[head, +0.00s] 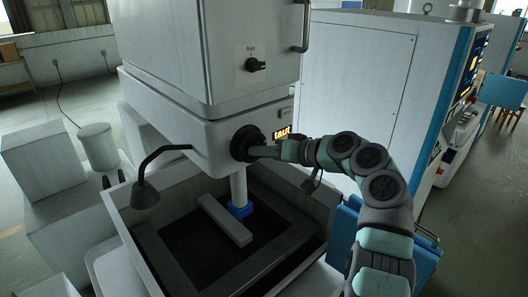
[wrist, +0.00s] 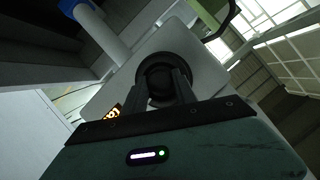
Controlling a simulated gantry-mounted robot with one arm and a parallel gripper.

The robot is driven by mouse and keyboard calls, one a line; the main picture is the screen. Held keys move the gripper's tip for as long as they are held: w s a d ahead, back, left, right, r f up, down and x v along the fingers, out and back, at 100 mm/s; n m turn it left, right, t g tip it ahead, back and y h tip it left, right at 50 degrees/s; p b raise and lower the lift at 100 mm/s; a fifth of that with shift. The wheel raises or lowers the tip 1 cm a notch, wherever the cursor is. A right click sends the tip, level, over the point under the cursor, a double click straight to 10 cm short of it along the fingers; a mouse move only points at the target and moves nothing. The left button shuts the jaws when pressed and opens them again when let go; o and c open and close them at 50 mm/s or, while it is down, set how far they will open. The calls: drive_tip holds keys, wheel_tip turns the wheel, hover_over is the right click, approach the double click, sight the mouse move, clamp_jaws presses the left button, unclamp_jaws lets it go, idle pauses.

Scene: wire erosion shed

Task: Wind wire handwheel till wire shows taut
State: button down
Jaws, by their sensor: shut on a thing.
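The black wire handwheel (head: 245,143) sits on the front face of the white machine head. In the wrist view the handwheel (wrist: 158,77) shows as a dark round knob between my fingers. My gripper (head: 262,151) reaches it from the right and is shut on it; the fingers also show in the wrist view (wrist: 170,88). A small display (head: 282,132) just right of the handwheel reads "taut" in lit amber letters. In the wrist view the display (wrist: 112,113) is partly cut off by my gripper body. The wire itself cannot be made out.
Below is an open work tank (head: 137,231) with a grey bar (head: 225,220) and a blue nozzle part (head: 240,210). A bent lamp (head: 146,193) hangs at the left. A dark rotary knob (head: 256,65) is above. A white cabinet (head: 360,80) stands behind my arm.

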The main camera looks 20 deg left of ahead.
drive_tip(key=shift+r, duration=0.1)
drive_tip(key=c, duration=1)
unclamp_jaws()
drive_tip(key=b+v, duration=0.2)
drive_tip(key=v, duration=0.8)
drive_tip(key=shift+d, duration=0.4)
drive_tip(key=shift+s, duration=0.1)
